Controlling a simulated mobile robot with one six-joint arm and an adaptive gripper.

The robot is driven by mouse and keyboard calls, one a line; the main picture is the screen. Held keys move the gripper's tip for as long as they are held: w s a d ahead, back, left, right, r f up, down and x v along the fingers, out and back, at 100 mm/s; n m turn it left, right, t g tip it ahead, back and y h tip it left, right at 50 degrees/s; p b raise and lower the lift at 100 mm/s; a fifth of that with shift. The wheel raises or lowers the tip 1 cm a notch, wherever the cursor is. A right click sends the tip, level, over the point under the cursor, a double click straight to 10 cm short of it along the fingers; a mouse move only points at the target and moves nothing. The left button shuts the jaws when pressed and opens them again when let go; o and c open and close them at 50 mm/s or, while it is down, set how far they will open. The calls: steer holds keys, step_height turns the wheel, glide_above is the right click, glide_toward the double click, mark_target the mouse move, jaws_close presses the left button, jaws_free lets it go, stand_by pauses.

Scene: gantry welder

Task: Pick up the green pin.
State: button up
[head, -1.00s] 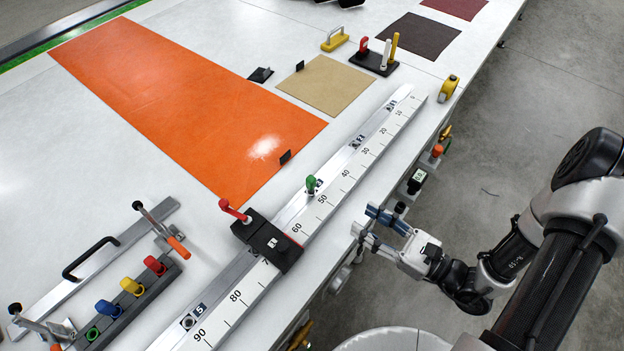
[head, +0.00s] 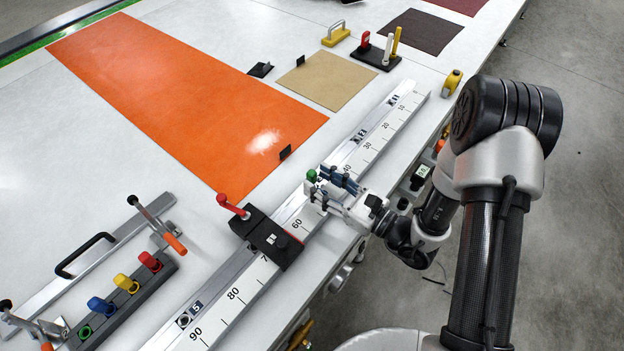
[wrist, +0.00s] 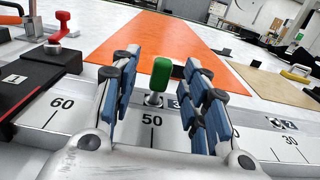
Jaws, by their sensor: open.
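The green pin (head: 311,175) stands upright in the metal rail beside the ruler, near the 50 mark. In the wrist view the green pin (wrist: 161,74) shows its green head and metal shank between my fingers. My gripper (head: 327,184) is open at the rail, with one finger on each side of the pin. In the wrist view my gripper (wrist: 165,85) has blue-padded fingers, with a gap on both sides of the pin. I cannot tell whether the fingertips reach past the pin.
A black clamp block with a red handle (head: 267,238) sits on the ruler (head: 233,294) to the left of my gripper. An orange sheet (head: 180,90) lies behind the rail. A dark rack (head: 125,300) holds red, yellow and blue pins at the lower left.

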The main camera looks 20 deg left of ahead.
mark_target(315, 177)
steer(key=x, duration=0.3)
steer(key=shift+w+a+b, duration=0.15)
steer(key=shift+a+b, duration=0.05)
steer(key=shift+b, duration=0.1)
jaws_close()
